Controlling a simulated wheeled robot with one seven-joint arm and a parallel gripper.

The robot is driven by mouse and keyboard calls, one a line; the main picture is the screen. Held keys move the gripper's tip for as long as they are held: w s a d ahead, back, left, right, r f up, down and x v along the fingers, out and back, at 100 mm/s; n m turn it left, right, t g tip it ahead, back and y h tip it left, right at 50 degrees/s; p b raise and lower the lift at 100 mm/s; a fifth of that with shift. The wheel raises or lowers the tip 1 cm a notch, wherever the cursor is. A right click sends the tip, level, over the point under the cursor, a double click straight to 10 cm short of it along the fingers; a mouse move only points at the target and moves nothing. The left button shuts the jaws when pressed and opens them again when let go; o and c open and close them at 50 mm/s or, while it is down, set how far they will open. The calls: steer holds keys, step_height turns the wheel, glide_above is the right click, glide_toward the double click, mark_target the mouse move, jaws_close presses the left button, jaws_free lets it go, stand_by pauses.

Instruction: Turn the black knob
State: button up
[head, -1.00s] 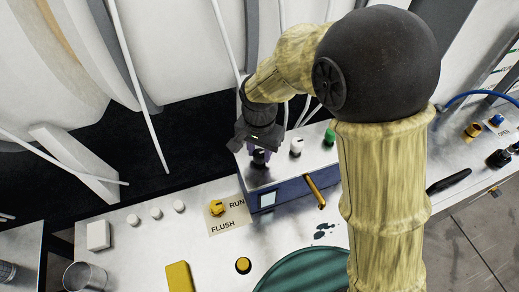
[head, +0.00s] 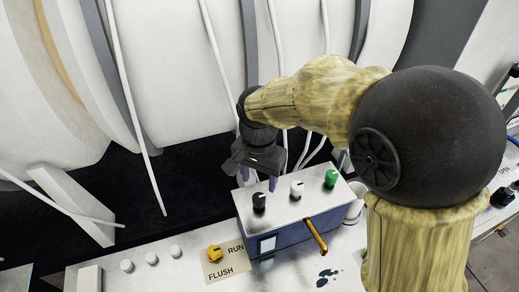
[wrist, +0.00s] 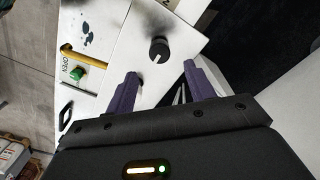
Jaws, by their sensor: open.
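The black knob (head: 259,201) stands at the left end of the top of a blue box with a pale metal top (head: 283,209). My gripper (head: 259,179) is open and empty above the knob, its two purple fingers apart and clear of it. In the wrist view a black knob (wrist: 159,51) with a white pointer line lies beyond the fingertips, and my open gripper (wrist: 163,80) has nothing between its fingers.
A white knob (head: 297,189) and a green knob (head: 331,178) stand in the same row. A yellow handle (head: 315,235) sticks out of the box front. A yellow knob (head: 215,253) sits by RUN and FLUSH labels. Large white spools (head: 180,70) stand behind.

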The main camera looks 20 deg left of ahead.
step_height(320, 180, up, 10)
steer(key=shift+b, duration=0.3)
steer(key=shift+r, duration=0.1)
steer(key=w+d+f+t, duration=0.15)
steer(key=d+f, duration=0.25)
steer(key=d, duration=0.4)
steer(key=w+d+f+g, duration=0.1)
steer(key=w+d+f, duration=0.25)
steer(key=d, duration=0.35)
steer(key=s+d+f+t, duration=0.1)
steer(key=s+d+f, duration=0.2)
steer(key=d, duration=0.5)
steer(key=s+d+f+n+t, duration=0.1)
steer(key=s+d+f, duration=0.3)
steer(key=d, duration=0.4)
steer(key=shift+f, duration=0.4)
steer(key=shift+w, duration=0.1)
